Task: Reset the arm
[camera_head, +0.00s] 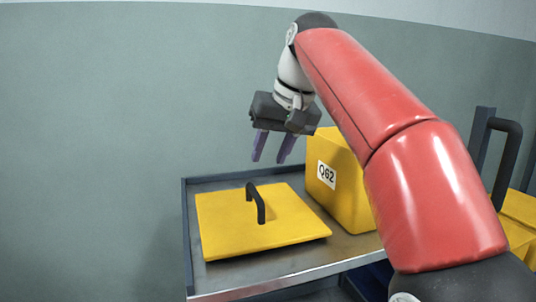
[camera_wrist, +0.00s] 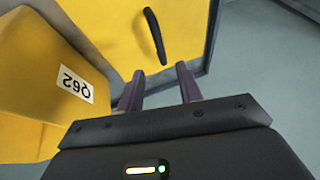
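My gripper (camera_head: 271,147) hangs above the cart's top, pointing down, with its two purple fingers apart and nothing between them. It also shows in the wrist view (camera_wrist: 160,82), open and empty. Below it a flat yellow lid (camera_head: 225,222) with a dark handle (camera_head: 256,203) lies on the metal cart top. The lid (camera_wrist: 115,30) and its handle (camera_wrist: 155,36) also show at the top of the wrist view, apart from the fingers. My red arm covers part of the scene on the right.
A yellow box (camera_head: 345,195) labelled Q62 stands on the cart (camera_head: 290,276) right of the lid; my arm partly hides it. It fills the left of the wrist view (camera_wrist: 30,85). More yellow containers (camera_head: 518,222) and a dark handle bar (camera_head: 511,150) are at far right. A plain wall stands behind.

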